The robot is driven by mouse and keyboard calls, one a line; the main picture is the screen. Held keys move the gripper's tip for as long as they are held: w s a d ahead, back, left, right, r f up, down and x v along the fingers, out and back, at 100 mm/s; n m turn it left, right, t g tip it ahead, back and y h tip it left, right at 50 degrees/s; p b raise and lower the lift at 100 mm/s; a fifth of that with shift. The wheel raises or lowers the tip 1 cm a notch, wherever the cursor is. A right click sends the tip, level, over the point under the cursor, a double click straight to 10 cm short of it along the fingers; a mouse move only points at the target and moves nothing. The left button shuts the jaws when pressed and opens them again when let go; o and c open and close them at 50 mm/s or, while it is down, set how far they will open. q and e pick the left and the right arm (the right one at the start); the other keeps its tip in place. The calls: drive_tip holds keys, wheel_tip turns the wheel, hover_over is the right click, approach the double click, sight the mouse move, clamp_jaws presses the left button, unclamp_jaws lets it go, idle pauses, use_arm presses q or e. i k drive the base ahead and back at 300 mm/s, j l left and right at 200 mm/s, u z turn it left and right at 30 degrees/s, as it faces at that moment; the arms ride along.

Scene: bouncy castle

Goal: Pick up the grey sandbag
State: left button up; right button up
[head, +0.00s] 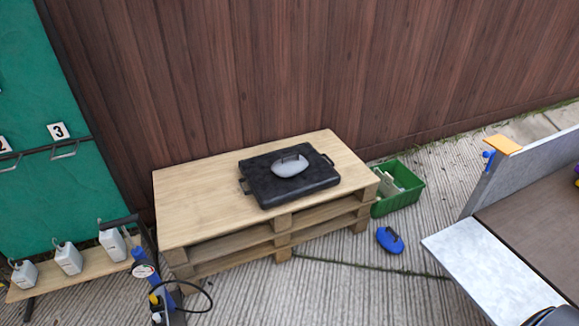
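The grey sandbag (288,168) is a small rounded light-grey bag with a dark handle on top. It lies on a flat black case-like slab (265,190) with side handles, which rests on a wooden pallet platform (205,205) in the middle of the head view. Nothing covers the sandbag. Neither of my grippers can be made out in this view.
A blue bag with a dark handle (390,240) lies on the concrete right of the pallets, near a green crate (402,200). White canisters (68,258) stand on a low board at left. A grey-topped table (480,270) is at right. A brown fence stands behind.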

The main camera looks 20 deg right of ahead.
sight(291, 164)
drive_tip(key=i+j+z, duration=0.1)
drive_tip(key=i+j, duration=0.35)
drive_tip(key=i, duration=0.15)
drive_tip(key=i+j+z, duration=0.1)
drive_tip(key=i+j, duration=0.35)
drive_tip(key=i, duration=0.15)
